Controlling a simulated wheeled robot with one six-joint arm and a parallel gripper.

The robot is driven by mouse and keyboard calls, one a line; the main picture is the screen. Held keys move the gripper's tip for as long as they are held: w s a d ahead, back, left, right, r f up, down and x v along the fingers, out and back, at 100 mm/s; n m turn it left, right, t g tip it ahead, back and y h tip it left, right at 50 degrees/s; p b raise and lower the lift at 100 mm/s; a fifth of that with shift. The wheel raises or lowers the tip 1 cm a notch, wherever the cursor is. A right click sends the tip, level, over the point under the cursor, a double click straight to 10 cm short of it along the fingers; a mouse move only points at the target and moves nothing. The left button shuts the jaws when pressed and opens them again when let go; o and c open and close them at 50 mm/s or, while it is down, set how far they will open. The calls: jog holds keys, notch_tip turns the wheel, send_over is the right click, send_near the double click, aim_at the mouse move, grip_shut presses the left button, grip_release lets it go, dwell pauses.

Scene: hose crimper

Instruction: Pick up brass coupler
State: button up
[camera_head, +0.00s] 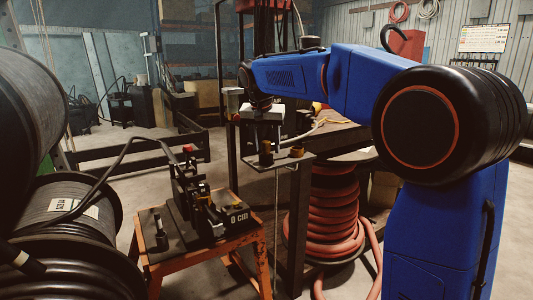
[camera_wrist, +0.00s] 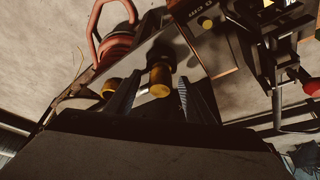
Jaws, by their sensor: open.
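A brass coupler (camera_wrist: 160,82) with a dark section stands on a small metal shelf (camera_wrist: 143,63). In the wrist view it lies between the two fingers of my gripper (camera_wrist: 161,88), with a gap on each side. In the head view my gripper (camera_head: 267,143) points down over the shelf (camera_head: 282,162), and the coupler (camera_head: 266,158) shows at its fingertips. The gripper is open and holds nothing. A second brass piece (camera_head: 297,151) stands on the shelf to the right; it also shows in the wrist view (camera_wrist: 109,88), outside the left finger.
A black crimper (camera_head: 192,190) stands on an orange stand (camera_head: 190,252) left of the shelf. A wooden-topped bench (camera_head: 345,137) is behind the shelf, with a coiled red hose (camera_head: 330,215) below. Large hose reels (camera_head: 75,210) fill the left side.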

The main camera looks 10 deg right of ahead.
grip_shut()
